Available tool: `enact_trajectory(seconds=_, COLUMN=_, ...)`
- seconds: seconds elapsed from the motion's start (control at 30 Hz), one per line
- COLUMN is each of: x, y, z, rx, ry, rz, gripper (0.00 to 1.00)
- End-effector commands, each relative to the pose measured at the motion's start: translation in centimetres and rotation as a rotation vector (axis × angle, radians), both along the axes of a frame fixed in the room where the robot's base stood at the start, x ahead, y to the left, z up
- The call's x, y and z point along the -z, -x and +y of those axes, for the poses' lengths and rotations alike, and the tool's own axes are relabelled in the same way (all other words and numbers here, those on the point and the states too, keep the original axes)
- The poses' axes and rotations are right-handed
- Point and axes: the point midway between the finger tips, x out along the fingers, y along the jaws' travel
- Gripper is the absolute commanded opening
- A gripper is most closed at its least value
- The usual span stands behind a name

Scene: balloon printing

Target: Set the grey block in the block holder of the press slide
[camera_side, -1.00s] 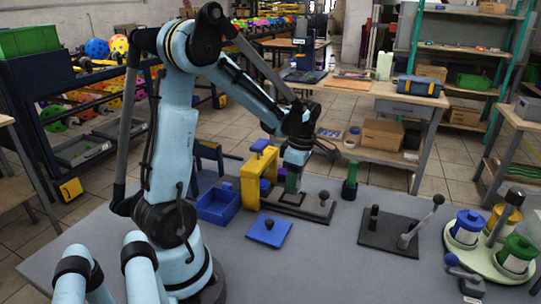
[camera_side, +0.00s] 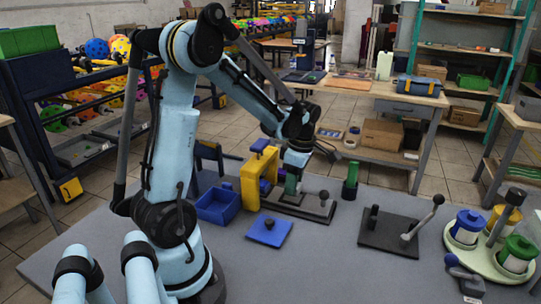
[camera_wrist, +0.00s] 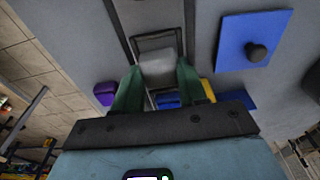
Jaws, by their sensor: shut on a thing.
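My gripper (camera_side: 291,185) points down over the dark press slide (camera_side: 290,209), just right of the yellow press frame (camera_side: 250,183). In the wrist view its green fingers (camera_wrist: 158,84) are shut on the grey block (camera_wrist: 158,66), one on each side. The block lies over the dark square frame of the block holder (camera_wrist: 159,40) on the slide; the frame's far edge shows beyond it. Whether the block touches the holder floor cannot be told. In the side view the fingers hide the block. A dark ball knob (camera_side: 324,195) stands at the slide's right end.
A blue plate with a knob (camera_side: 269,231) lies in front of the press, and a blue bin (camera_side: 218,206) stands left of it. A green cylinder (camera_side: 350,182) stands behind right. A dark lever plate (camera_side: 388,235) is farther right.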

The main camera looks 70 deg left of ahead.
Motion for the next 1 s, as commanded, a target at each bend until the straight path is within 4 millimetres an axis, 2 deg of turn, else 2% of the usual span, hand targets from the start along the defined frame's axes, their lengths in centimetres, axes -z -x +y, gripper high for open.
enact_trajectory(seconds=1.0, x=1.6, y=0.0, z=0.0, rx=0.0, ry=0.0, rz=0.0, gripper=0.12)
